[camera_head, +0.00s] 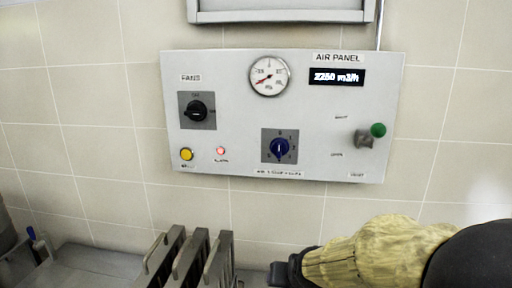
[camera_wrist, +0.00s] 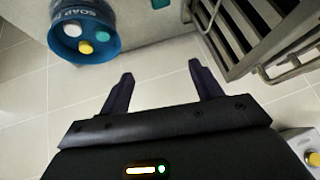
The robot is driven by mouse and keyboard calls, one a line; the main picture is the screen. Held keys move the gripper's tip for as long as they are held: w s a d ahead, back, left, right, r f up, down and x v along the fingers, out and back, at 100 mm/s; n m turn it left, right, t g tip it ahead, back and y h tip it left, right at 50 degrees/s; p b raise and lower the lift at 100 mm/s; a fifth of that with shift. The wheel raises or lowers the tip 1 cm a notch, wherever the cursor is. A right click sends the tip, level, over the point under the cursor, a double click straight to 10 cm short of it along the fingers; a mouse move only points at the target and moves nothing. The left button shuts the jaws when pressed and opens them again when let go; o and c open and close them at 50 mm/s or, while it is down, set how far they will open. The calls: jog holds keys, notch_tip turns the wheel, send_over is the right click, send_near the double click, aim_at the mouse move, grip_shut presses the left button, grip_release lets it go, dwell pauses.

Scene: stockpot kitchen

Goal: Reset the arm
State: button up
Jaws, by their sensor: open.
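My arm, in a yellow cover, crosses the lower right of the head view, in front of the wall. A dark part at its left end is cut off by the bottom edge. In the wrist view my gripper (camera_wrist: 160,70) is open, its two dark fingers spread wide apart. Nothing is between them; pale tiles show behind the gap.
The air panel (camera_head: 230,110) hangs on the tiled wall with a gauge, knobs and a green-tipped lever (camera_head: 377,130). Metal filters with handles (camera_head: 190,260) stand below. The wrist view shows a blue soap bucket (camera_wrist: 85,42) and a slatted metal rack (camera_wrist: 240,30).

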jog(key=s+d+f+g, duration=0.2)
jog(key=s+d+f, duration=0.1)
jog(key=s+d, duration=0.1)
jog(key=s+d+f+g+h, duration=0.1)
jog(key=s+d+f+g, duration=0.1)
jog(key=s, duration=0.5)
jog(key=shift+s+d+f+n+g+h, duration=0.35)
jog(key=shift+d+f, duration=0.3)
jog(key=shift+d, duration=0.25)
jog(key=shift+w, duration=0.15)
